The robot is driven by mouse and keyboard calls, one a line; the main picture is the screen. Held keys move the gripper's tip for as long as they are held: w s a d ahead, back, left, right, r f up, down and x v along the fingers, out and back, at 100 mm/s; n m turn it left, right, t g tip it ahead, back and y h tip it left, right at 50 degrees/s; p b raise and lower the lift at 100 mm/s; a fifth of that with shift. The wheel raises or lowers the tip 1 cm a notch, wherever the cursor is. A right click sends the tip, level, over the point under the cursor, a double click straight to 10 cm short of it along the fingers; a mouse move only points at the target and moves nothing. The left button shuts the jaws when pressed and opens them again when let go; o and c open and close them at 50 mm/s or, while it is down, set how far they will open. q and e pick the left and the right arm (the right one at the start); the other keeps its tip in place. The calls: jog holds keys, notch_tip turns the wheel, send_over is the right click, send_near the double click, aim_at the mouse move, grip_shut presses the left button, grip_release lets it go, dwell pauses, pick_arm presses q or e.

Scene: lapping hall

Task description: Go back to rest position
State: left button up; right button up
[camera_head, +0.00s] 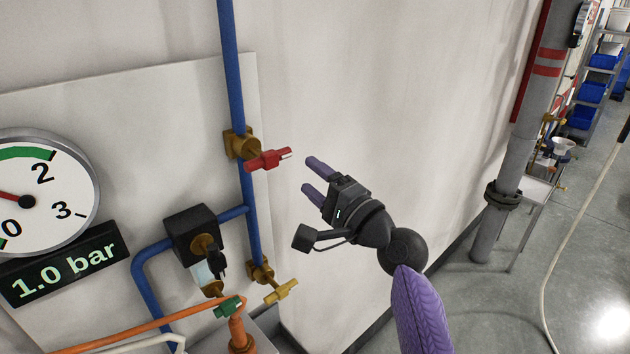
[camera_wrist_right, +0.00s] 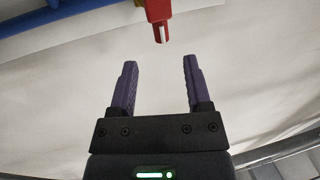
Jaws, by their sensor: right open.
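My right gripper (camera_head: 318,178) is in the middle of the head view, with its purple fingers pointing up and left. It is open and empty. Its fingers (camera_wrist_right: 159,85) stand apart in the right wrist view with only white wall between them. A red valve handle (camera_head: 268,160) on a brass valve (camera_head: 238,146) is just left of the fingertips, with a visible gap. The red handle (camera_wrist_right: 158,15) also shows ahead of the fingers in the right wrist view. My left gripper is not in either view.
A blue pipe (camera_head: 233,70) runs down the panel to a yellow handle (camera_head: 281,291) and green handle (camera_head: 228,307). A gauge (camera_head: 40,200) and a "1.0 bar" display (camera_head: 66,265) are left. A grey column (camera_head: 530,120) stands right. The floor (camera_head: 570,280) beyond looks largely clear.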

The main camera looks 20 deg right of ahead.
jog(key=s+a+f+n+g, duration=0.2)
jog(key=s+f+n+g, duration=0.1)
jog(key=f, duration=0.3)
jog(key=s+a+f+n+g, duration=0.2)
jog(key=s+f+n+g, duration=0.15)
jog(key=f, duration=0.25)
jog(key=s+d+f+n+g+h+b, duration=0.1)
jog(key=s+f+n+g+h, duration=0.35)
jog(key=s+f, duration=0.5)
jog(key=s+d+f+n+g+h+b, duration=0.1)
jog(key=s+f+n+g+h, duration=0.35)
jog(key=s, duration=0.85)
notch_tip(320, 180, down, 36)
jog(key=s+g+y+b, duration=0.1)
jog(key=s+b, duration=0.2)
jog(key=b, duration=1.2)
jog(key=s+d+f+g+b, duration=0.1)
jog(key=s+f+b, duration=0.4)
jog(key=f, duration=0.5)
jog(key=s+d+f+b, duration=0.2)
jog(key=s+f+b, duration=0.4)
jog(key=f, duration=0.4)
jog(key=shift+s+d+f+n+g, duration=0.15)
jog(key=shift+s+n+g, duration=0.25)
jog(key=shift+s, duration=0.5)
